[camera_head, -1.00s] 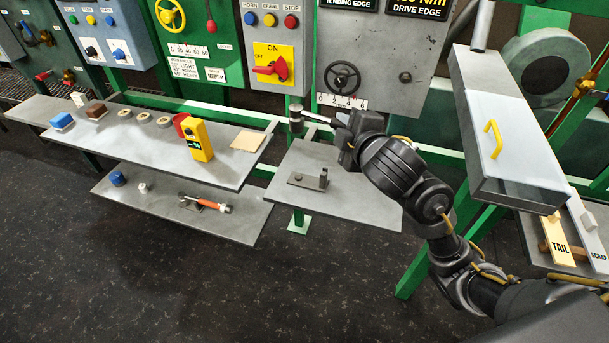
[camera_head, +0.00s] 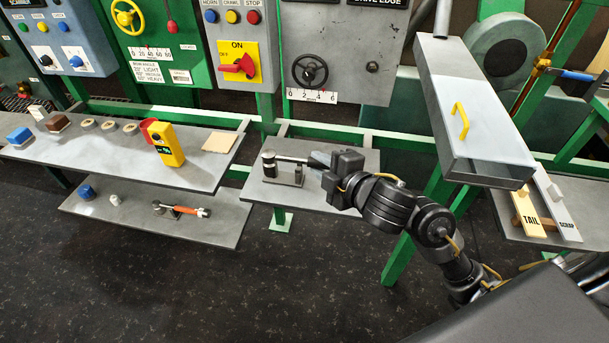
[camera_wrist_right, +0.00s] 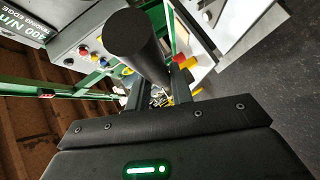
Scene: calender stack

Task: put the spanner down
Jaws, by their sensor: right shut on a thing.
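My right gripper (camera_head: 320,161) is shut on the spanner (camera_head: 290,158), a grey bar with a thick dark cylindrical end at the left. The spanner lies about level, just above or at a small metal rest (camera_head: 286,179) with a flat base and short upright posts. The rest is on the small grey shelf (camera_head: 345,190). I cannot tell whether the spanner touches it. In the right wrist view a large dark cylinder (camera_wrist_right: 140,42), seemingly part of the spanner, stands ahead of the jaws (camera_wrist_right: 155,97). My left gripper is out of view.
The long bench (camera_head: 195,178) at left carries a yellow handheld device (camera_head: 166,146), rings and blocks. A lower shelf (camera_head: 225,220) holds an orange-handled tool (camera_head: 182,210). A handwheel panel (camera_head: 340,60) stands behind. A tray with a yellow handle (camera_head: 462,120) is at right.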

